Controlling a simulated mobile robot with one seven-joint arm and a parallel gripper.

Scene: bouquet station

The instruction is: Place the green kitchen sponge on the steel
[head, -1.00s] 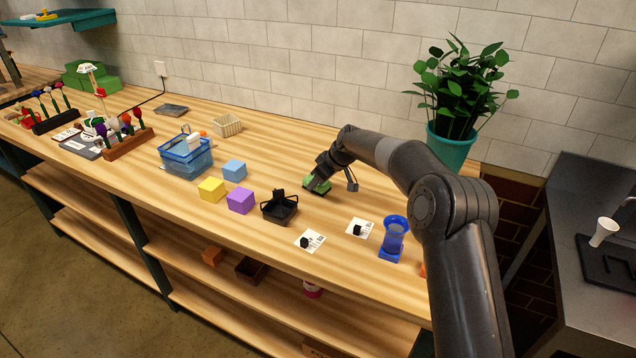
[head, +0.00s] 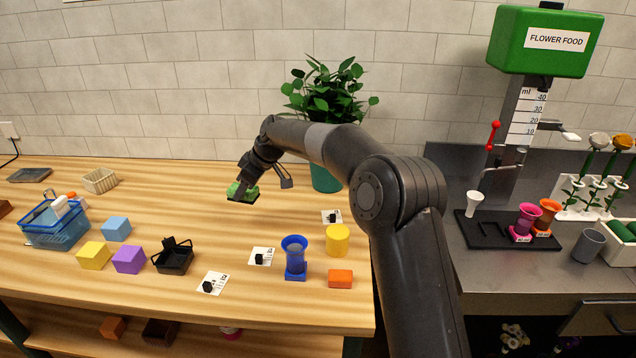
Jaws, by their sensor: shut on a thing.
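The green kitchen sponge (head: 241,192) has a dark underside and is held just above the wooden table, left of the potted plant. My gripper (head: 246,184) is shut on the sponge; the fingers partly hide its top. The steel counter (head: 470,264) is at the right, beyond my arm, with a grey surface next to the wooden table's right end.
On the steel stand a black tray (head: 463,238) with a white cup (head: 474,204), pink and orange vases, a grey cup (head: 588,246) and the flower food dispenser (head: 540,45). A blue vase (head: 294,257), yellow cylinder (head: 338,239) and orange block (head: 340,279) stand near the wooden table's right end.

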